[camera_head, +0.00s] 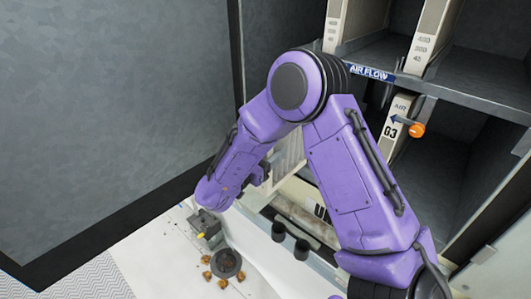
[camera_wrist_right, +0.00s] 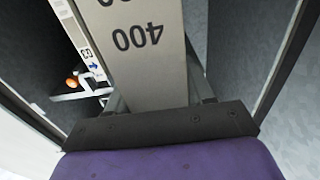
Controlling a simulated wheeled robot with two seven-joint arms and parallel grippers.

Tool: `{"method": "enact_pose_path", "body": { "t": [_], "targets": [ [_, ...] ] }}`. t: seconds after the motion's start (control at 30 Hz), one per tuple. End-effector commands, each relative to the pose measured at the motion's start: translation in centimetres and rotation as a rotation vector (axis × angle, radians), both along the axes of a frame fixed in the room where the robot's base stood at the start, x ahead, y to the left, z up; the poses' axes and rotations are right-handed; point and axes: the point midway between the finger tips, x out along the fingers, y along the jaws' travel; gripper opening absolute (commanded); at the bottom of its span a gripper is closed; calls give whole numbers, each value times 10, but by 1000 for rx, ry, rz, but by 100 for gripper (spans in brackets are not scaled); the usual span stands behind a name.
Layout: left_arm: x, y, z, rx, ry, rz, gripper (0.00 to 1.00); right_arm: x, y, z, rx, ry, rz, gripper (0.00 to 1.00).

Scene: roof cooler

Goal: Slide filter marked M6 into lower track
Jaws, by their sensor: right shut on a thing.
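My right arm crosses the middle of the head view, and its gripper (camera_head: 264,172) is mostly hidden behind the forearm at the cabinet front. It is shut on a pale filter (camera_head: 289,158), partly visible behind the arm. In the right wrist view the held filter (camera_wrist_right: 146,50) extends away from the gripper and shows "400" upside down. No M6 mark can be read on it. The lower track is hidden by my arm, so I cannot tell how far the filter is in. My left gripper is not in view.
A filter marked G3 (camera_head: 390,133) stands right of my arm, beside an orange knob (camera_head: 417,130). An "AIR FLOW" label (camera_head: 369,73) is on the shelf edge. A large grey panel (camera_head: 110,110) fills the left.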

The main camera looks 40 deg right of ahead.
Motion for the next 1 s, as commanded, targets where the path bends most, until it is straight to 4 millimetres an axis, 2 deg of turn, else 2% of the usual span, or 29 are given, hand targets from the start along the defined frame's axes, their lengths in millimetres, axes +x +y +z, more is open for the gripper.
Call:
{"method": "enact_pose_path", "body": {
  "t": [0.5, 1.0],
  "targets": [
    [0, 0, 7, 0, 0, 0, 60, 2, -28, 0, -1, -1, 0, 0],
    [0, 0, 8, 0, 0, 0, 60, 3, -32, -1, -1, -1, 0, 0]
  ]
}}
